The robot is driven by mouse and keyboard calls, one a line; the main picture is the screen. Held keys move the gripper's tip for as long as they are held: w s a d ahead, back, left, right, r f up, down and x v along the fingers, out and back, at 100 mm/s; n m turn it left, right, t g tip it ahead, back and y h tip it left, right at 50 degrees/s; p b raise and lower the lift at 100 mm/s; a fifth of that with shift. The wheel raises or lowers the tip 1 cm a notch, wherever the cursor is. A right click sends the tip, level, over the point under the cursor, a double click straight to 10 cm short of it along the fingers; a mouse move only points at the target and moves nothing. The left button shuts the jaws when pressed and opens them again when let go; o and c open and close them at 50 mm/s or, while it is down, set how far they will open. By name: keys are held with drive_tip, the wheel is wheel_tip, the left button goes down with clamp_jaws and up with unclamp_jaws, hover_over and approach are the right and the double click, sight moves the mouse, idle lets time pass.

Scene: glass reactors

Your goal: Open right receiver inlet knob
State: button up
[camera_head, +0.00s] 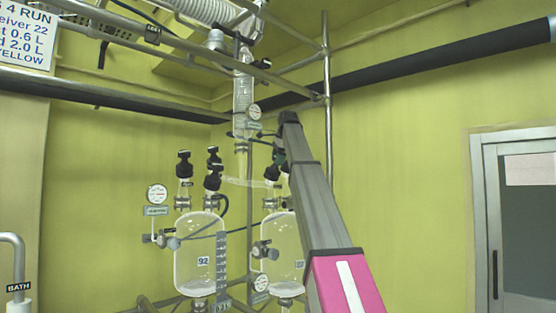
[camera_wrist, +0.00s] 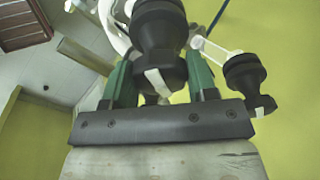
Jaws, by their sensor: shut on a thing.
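The right receiver (camera_head: 284,240) is a clear glass vessel, partly covered by my arm in the head view. A black knob (camera_head: 271,173) shows above it, just left of my arm. My gripper (camera_head: 281,156) is at the knobs above this vessel, mostly hidden behind my arm. In the wrist view my gripper (camera_wrist: 160,76) has its green fingers on either side of a black ribbed knob (camera_wrist: 158,28) with a white mark, and is shut on it. A second black knob (camera_wrist: 246,76) with a white mark stands just right of the fingers, apart from them.
A metal pole (camera_head: 328,100) and frame bars surround the glassware. A door (camera_head: 518,215) is at far right.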

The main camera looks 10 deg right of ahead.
drive_tip(key=n, duration=0.4)
drive_tip(key=shift+n+t, duration=0.3)
drive_tip(key=n, duration=0.4)
drive_tip(key=shift+n+y, duration=0.3)
drive_tip(key=n, duration=0.4)
drive_tip(key=shift+d+n+t+y, duration=0.1)
drive_tip(key=shift+n+t+y, duration=0.2)
drive_tip(key=shift+n, duration=0.1)
drive_tip(key=n, duration=0.4)
drive_tip(key=shift+n+y, duration=0.3)
drive_tip(key=n, duration=0.3)
drive_tip(key=shift+d+n, duration=0.1)
drive_tip(key=shift+n, duration=0.3)
drive_tip(key=n+y, duration=0.1)
drive_tip(key=n, duration=0.3)
drive_tip(key=shift+n+g, duration=0.3)
drive_tip(key=shift+g, duration=0.1)
drive_tip(key=n, duration=0.3)
drive_tip(key=shift+n, duration=0.4)
drive_tip(key=shift+n+g, duration=0.4)
drive_tip(key=shift+n, duration=1.5)
